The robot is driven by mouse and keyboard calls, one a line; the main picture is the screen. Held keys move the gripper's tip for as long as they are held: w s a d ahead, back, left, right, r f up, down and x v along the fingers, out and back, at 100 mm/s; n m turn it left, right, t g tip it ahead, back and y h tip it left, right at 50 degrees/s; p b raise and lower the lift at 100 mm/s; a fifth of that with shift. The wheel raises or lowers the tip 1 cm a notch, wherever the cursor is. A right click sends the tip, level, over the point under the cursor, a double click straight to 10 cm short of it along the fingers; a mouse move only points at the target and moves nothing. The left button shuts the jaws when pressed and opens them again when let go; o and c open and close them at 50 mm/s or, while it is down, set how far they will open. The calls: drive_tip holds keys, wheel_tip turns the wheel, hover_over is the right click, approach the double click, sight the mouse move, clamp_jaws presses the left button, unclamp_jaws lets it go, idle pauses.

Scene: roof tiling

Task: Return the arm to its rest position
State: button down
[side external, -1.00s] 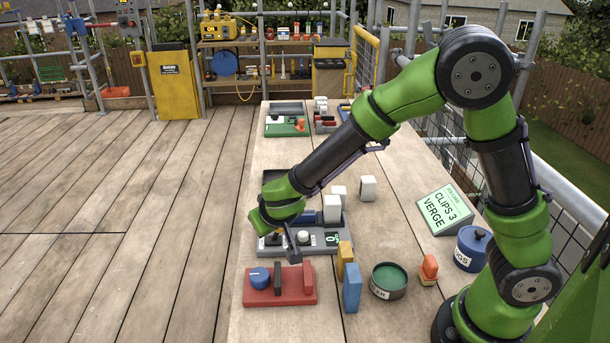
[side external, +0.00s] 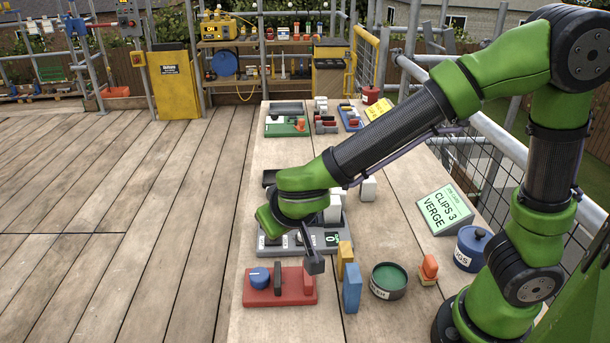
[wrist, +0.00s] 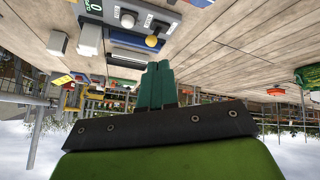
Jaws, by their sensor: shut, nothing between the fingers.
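My gripper (side external: 314,264) is shut and empty. In the side external view it hangs in the air, apparently above the gap between the red block panel and the grey control panel. In the wrist view my shut fingers (wrist: 157,86) show as teal-green bars pressed together, with nothing between them. The grey control panel (side external: 338,228) with a green display lies on the bench, partly hidden by my wrist. The red panel (side external: 294,292) with a blue knob lies in front of it.
A yellow block (side external: 344,258) and a blue block (side external: 352,288) stand close right of my gripper. A green-topped tin (side external: 388,282), an orange-topped piece (side external: 429,267), a blue pot (side external: 472,248) and a "CLIPS 3 VERGE" sign (side external: 446,210) are further right. The deck on the left is clear.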

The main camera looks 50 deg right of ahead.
idle(0.3)
drive_tip(key=s+d+r+m+y, duration=0.1)
drive_tip(key=s+d+r+y, duration=0.5)
drive_tip(key=s+d+r, duration=0.2)
drive_tip(key=s+d, duration=0.2)
drive_tip(key=s, duration=0.2)
drive_tip(key=shift+r+t, duration=0.3)
drive_tip(key=shift+r, duration=0.05)
